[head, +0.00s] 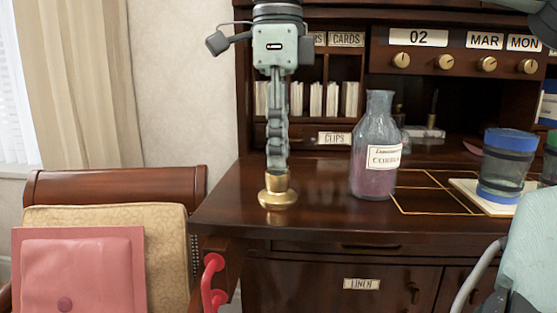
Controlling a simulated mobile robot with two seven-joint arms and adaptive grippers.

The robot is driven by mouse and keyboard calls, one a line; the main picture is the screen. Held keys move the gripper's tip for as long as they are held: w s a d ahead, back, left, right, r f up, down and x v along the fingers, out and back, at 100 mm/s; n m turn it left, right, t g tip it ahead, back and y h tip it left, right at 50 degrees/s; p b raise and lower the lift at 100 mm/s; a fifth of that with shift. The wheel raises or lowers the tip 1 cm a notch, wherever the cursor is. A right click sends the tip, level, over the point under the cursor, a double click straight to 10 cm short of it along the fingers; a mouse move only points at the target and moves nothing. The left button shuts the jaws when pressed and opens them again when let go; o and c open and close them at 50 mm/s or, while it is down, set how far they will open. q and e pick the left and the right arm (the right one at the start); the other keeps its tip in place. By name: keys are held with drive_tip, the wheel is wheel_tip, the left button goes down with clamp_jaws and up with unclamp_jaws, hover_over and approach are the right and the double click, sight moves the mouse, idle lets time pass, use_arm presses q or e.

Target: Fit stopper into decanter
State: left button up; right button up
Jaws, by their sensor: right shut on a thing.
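The decanter (376,152) is a clear glass bottle with a pale label and purplish contents. It stands upright on the dark wooden desk, and its mouth shows no stopper. My right gripper (277,165) points straight down to the left of the decanter, apart from it. Its fingers are shut on a brass piece with a wide round base, which I take to be the stopper (278,193). The stopper is upright by the desk's front left; I cannot tell whether it touches the desk. The fingertips are partly hidden by the brass. My left gripper is not in view.
The desk top (330,215) is clear between stopper and decanter. A blue-lidded jar (506,170) stands on a pale mat at the right. Shelves and a date panel (418,38) rise behind. A chair with a pink cushion (80,272) stands at the left.

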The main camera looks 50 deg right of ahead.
drive_tip(key=shift+r+p, duration=0.55)
drive_tip(key=shift+r, duration=1.1)
drive_tip(key=shift+r, duration=0.45)
idle(0.6)
